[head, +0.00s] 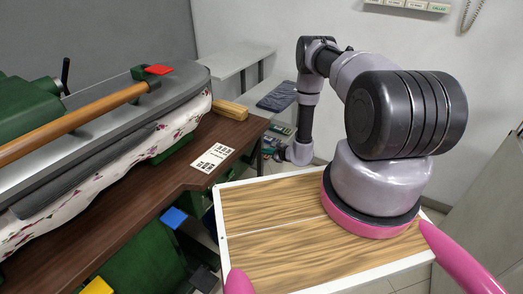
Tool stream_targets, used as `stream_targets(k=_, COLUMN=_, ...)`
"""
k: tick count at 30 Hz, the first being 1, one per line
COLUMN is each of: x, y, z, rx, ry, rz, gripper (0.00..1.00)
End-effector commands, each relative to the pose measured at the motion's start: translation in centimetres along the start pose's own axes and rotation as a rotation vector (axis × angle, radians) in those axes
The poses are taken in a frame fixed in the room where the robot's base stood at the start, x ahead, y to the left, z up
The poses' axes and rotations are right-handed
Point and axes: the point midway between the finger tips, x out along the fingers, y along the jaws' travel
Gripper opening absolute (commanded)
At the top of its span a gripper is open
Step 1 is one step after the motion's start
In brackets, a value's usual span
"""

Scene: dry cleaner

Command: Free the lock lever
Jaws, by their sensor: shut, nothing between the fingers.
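A garment press with a grey upper plate (120,112) and a floral padded lower bed (88,184) stands at the left. A thin black lever (65,76) stands upright behind the bar, by the green housing. I cannot tell for sure which part is the lock lever. My gripper (268,148) is small and partly dark, beyond the brown table's right edge. It is shut, with nothing seen in it, and well apart from the press.
The brown table (188,172) bears a white printed card (213,157) and a wooden block (230,111). Blue (174,217) and yellow (97,287) pedals are below its front edge. A grey bench (236,60) with dark folded cloth (277,96) stands behind.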

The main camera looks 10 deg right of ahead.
Motion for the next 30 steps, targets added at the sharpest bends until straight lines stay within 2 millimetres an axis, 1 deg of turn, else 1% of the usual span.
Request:
stream_targets(k=1, x=-0.1, y=-0.2, z=-1.2, rx=0.000, ry=0.002, rz=-0.002, gripper=0.00)
stream_targets(k=2, x=-0.1, y=-0.3, z=-1.9, rx=0.000, ry=0.002, rz=-0.001, gripper=0.00)
stream_targets(k=4, x=-1.6, y=-0.1, z=-1.5, rx=0.003, ry=0.002, rz=0.002, gripper=0.00)
stream_targets(k=12, x=-6.8, y=0.4, z=-1.5, rx=0.003, ry=0.002, rz=0.000, gripper=0.00)
stream_targets(k=15, x=-8.3, y=0.6, z=-1.5, rx=0.002, ry=0.001, rz=0.000, gripper=0.00)
stream_targets(k=18, x=-9.3, y=0.7, z=-1.5, rx=0.002, ry=0.000, rz=0.000, gripper=0.00)
stream_targets(k=22, x=-9.9, y=0.8, z=-1.5, rx=0.000, ry=0.000, rz=0.000, gripper=0.00)
stream_targets(k=30, x=-10.0, y=0.8, z=-1.5, rx=0.000, ry=0.000, rz=0.000, gripper=0.00)
